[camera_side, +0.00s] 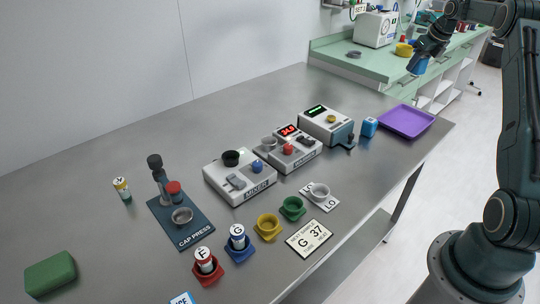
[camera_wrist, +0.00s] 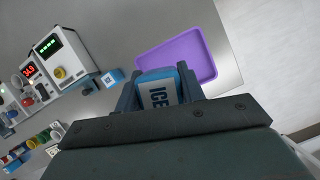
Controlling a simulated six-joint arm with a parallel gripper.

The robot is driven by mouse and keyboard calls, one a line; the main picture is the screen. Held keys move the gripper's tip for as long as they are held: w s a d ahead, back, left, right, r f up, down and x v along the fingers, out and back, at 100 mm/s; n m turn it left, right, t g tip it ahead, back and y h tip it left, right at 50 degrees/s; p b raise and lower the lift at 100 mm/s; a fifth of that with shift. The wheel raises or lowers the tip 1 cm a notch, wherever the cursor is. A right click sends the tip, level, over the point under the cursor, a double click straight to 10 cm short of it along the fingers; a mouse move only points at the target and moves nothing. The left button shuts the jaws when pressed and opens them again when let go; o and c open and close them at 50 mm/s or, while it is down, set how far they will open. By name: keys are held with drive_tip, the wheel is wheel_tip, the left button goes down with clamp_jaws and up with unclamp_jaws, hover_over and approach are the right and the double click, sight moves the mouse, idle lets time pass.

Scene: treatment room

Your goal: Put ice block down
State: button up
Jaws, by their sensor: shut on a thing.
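My gripper (camera_side: 422,58) is raised in the air at the upper right of the side view, beyond and above the table's right end. It is shut on a blue ice block (camera_side: 418,68). In the wrist view the ice block (camera_wrist: 158,94), with a white label reading ICE, sits between the two fingers (camera_wrist: 158,82). The purple tray (camera_side: 408,121) lies empty on the right end of the table. In the wrist view the tray (camera_wrist: 186,50) shows behind the held block, which hides part of it. The block is clear of the table.
A second small blue block (camera_side: 369,127) stands left of the tray, beside a white device with a green display (camera_side: 326,124). The mixer (camera_side: 240,175), cap press (camera_side: 180,215) and coloured cups stand farther left. A green counter (camera_side: 345,50) is behind. Bare table lies at the back left.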

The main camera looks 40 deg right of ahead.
sight(402, 119)
drive_tip(key=shift+s+d+m+h, duration=0.15)
drive_tip(key=shift+s+d+m, duration=0.15)
drive_tip(key=shift+d, duration=0.4)
drive_tip(key=shift+s+d+m+h, duration=0.2)
drive_tip(key=shift+d+m, duration=0.2)
drive_tip(key=shift+d, duration=0.25)
wheel_tip(402, 119, down, 20)
drive_tip(key=shift+f, duration=0.1)
idle(0.4)
drive_tip(key=o, duration=1)
drive_tip(key=v, duration=1.2)
